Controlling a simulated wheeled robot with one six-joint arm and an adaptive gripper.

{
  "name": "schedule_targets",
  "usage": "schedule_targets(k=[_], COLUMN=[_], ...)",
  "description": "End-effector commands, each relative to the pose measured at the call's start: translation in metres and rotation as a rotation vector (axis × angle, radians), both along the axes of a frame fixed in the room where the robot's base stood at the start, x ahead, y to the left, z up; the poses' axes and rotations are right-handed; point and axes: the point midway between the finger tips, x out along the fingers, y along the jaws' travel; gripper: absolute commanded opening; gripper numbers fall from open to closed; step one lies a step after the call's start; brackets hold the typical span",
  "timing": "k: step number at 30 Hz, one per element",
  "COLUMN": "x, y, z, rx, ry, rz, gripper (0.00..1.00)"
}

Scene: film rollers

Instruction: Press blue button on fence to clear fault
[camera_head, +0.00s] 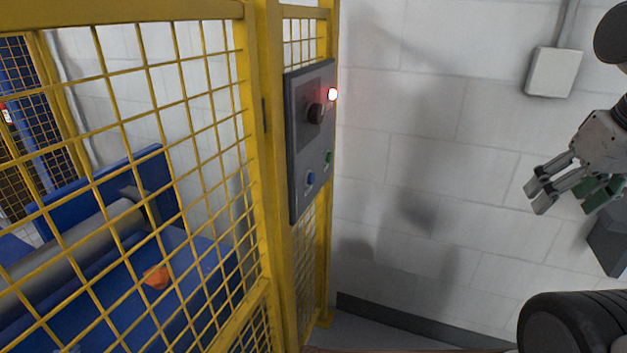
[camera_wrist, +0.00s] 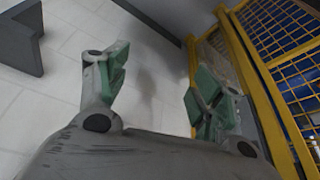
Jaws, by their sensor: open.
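A dark grey control panel (camera_head: 297,175) is mounted on the yellow fence (camera_head: 265,140) in the head view. The blue button (camera_head: 310,179) is low on its left side. A green button (camera_head: 328,158) sits to its right, a black knob (camera_head: 316,112) above, and a lit red lamp (camera_head: 332,94) at the top right. My gripper (camera_head: 563,199) is at the right of the head view, well apart from the panel, open and empty. In the wrist view my gripper (camera_wrist: 155,90) has its green-padded fingers spread. The blue button cannot be made out in the wrist view.
Behind the fence are a grey roller (camera_head: 70,253) and an orange object (camera_head: 156,276) on a blue machine (camera_head: 190,270). A white wall (camera_head: 430,130) with a light box (camera_head: 553,72) stands at the right. The space between my gripper and the panel looks clear.

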Motion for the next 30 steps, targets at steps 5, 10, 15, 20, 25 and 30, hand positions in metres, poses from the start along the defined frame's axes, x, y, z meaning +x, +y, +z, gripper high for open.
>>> schedule_targets(k=[5,10,15,20,25,30], x=[0.0,0.0,0.0,0.0,0.0,0.0], y=[0.0,0.0,0.0,0.0,0.0,0.0], z=[0.0,0.0,0.0,0.0,0.0,0.0], rx=[0.0,0.0,0.0,0.0,0.0,0.0], ry=[0.0,0.0,0.0,0.0,0.0,0.0], rz=[0.0,0.0,0.0,0.0,0.0,0.0], gripper=[0.34,0.03,0.0,0.0,0.0,0.0])
